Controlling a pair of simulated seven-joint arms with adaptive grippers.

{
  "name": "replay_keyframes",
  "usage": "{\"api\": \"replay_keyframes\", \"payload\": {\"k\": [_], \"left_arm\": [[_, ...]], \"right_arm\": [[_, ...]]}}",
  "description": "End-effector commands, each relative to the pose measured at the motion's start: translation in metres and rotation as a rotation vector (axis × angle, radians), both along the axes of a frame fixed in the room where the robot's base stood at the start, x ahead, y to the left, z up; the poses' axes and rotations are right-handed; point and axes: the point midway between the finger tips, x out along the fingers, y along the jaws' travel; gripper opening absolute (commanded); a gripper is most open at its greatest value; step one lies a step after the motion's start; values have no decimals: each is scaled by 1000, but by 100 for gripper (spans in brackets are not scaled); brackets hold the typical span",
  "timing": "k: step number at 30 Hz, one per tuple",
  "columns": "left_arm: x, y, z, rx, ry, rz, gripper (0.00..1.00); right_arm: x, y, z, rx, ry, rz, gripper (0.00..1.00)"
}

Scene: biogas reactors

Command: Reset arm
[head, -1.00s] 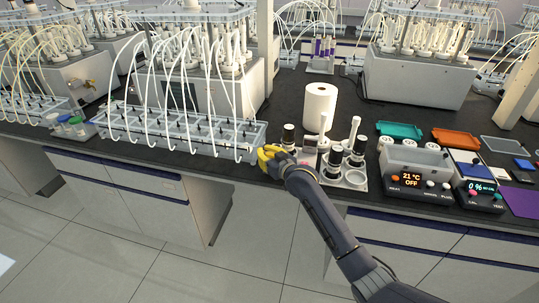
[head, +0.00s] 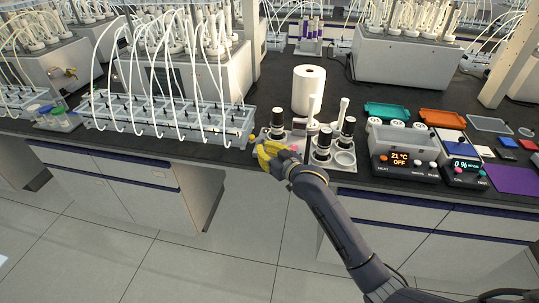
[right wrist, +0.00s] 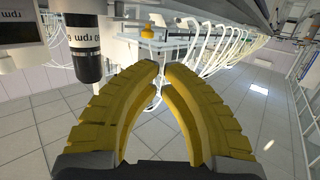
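My right gripper (head: 262,150) has yellow fingers and hangs at the front edge of the bench, just right of the clear rack of tubes. Its arm comes up from the lower right. In the right wrist view the yellow fingertips (right wrist: 161,65) nearly meet, with only a thin gap and nothing held between them. My left gripper is in neither view.
A stirrer set with black-collared bottles (head: 323,143) stands right beside the right gripper. The clear tube rack (head: 170,118) is to its left. A white paper roll (head: 309,90) stands behind. A control unit (head: 404,161) is farther right. The floor in front is clear.

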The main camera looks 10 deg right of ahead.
Motion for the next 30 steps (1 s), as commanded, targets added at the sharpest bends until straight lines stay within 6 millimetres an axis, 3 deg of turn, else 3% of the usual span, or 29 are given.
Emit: {"api": "replay_keyframes", "payload": {"k": [6,13,17,20,25,30], "left_arm": [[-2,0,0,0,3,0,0],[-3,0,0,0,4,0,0],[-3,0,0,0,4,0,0],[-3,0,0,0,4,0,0],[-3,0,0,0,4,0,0],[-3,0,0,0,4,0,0]], "right_arm": [[-25,-7,4,-1,0,-1,0],[-35,-9,6,0,1,-1,0],[-35,-12,-11,-5,24,-12,0],[-33,-20,-47,-18,71,-36,0],[-40,-39,-144,-57,195,-93,0],[-66,-60,-247,-107,323,-140,0]]}}
